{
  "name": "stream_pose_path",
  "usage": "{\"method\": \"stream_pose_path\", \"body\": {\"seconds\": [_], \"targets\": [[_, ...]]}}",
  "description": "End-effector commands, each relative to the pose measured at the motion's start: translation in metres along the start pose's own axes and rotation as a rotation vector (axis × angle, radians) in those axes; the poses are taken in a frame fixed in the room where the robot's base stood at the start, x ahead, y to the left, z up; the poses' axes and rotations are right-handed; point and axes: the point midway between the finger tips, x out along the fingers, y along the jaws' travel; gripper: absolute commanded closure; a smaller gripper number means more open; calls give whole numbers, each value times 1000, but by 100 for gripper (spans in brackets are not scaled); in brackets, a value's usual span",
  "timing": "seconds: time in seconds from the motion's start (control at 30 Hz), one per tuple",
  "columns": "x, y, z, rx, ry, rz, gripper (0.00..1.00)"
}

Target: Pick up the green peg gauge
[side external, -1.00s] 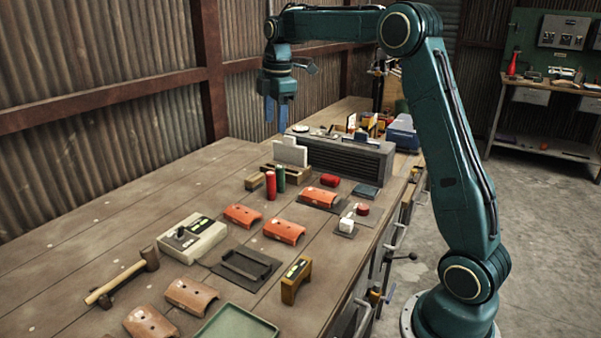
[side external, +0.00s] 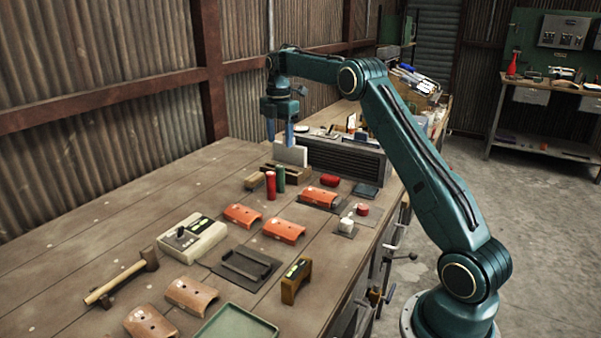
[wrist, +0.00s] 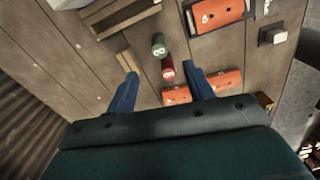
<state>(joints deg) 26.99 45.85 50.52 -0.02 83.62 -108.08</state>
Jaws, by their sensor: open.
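The green peg gauge (side external: 280,178) stands upright on the wooden bench, beside a red peg (side external: 271,185). In the wrist view the green peg gauge (wrist: 158,45) shows from above, with the red peg (wrist: 168,68) just nearer the fingers. My gripper (side external: 283,140) is in the air above and behind the pegs, near the white plates (side external: 290,151). In the wrist view my gripper (wrist: 163,76) has its two blue fingers spread with nothing held between them.
A wooden block (side external: 255,181) lies left of the pegs. Orange curved parts (side external: 243,215) lie in front, and a dark ribbed box (side external: 345,160) stands behind right. The bench's left side is mostly clear.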

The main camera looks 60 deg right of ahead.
Motion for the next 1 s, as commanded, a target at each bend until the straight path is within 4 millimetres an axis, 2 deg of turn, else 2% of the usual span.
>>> {"method": "stream_pose_path", "body": {"seconds": [0.6,1.0], "targets": [[76,0,-1,1,0,-1,48],[85,0,-1,1,0,-1,48]]}}
